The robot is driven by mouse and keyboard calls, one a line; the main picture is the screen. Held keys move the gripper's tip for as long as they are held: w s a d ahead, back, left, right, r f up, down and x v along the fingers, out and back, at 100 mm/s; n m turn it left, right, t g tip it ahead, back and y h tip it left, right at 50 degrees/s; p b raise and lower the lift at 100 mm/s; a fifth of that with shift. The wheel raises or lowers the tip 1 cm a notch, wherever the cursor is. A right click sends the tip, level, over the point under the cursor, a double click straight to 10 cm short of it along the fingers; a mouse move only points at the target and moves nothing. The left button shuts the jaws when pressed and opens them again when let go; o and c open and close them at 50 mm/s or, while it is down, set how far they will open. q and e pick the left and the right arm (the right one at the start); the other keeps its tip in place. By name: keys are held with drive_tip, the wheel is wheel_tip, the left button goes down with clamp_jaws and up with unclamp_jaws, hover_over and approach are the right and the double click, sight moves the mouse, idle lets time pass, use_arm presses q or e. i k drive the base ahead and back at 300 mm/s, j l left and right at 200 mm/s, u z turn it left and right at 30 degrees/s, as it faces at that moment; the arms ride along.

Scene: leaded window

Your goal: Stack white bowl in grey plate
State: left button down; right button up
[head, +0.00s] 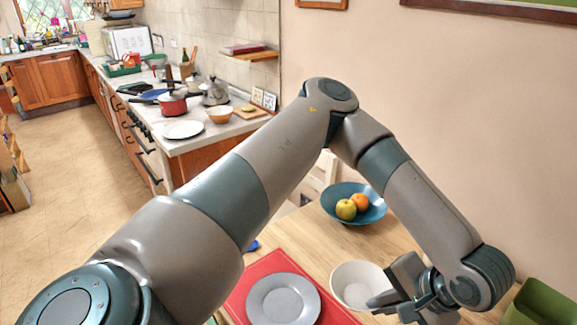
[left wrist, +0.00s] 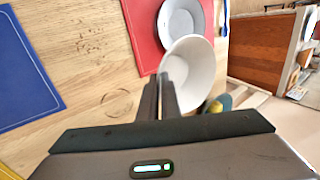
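The white bowl (head: 352,283) is at the right of the grey plate (head: 283,300) in the head view. The plate lies flat on a red mat (head: 267,266). My left gripper (head: 385,299) is at the bowl's right, near side. In the left wrist view its fingers (left wrist: 161,92) are close together on either side of the bowl's wall, one inside and one outside, and look shut on it. That view also shows the bowl (left wrist: 196,75), empty, overlapping the near edge of the plate (left wrist: 182,18). Whether the bowl touches the table is unclear. My right gripper is out of view.
A blue bowl (head: 375,209) with fruit stands behind on the wooden table (head: 318,236). A green box (head: 540,305) is at the right edge. A blue mat (left wrist: 25,75) lies left in the wrist view, with bare table between it and the red mat.

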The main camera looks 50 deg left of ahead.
sight(284, 304)
drive_tip(key=k+j+u, duration=0.1)
drive_tip(key=j+u, duration=0.25)
drive_tip(key=k+j+u, duration=0.1)
drive_tip(key=u, duration=0.25)
drive_tip(key=j+u, duration=0.35)
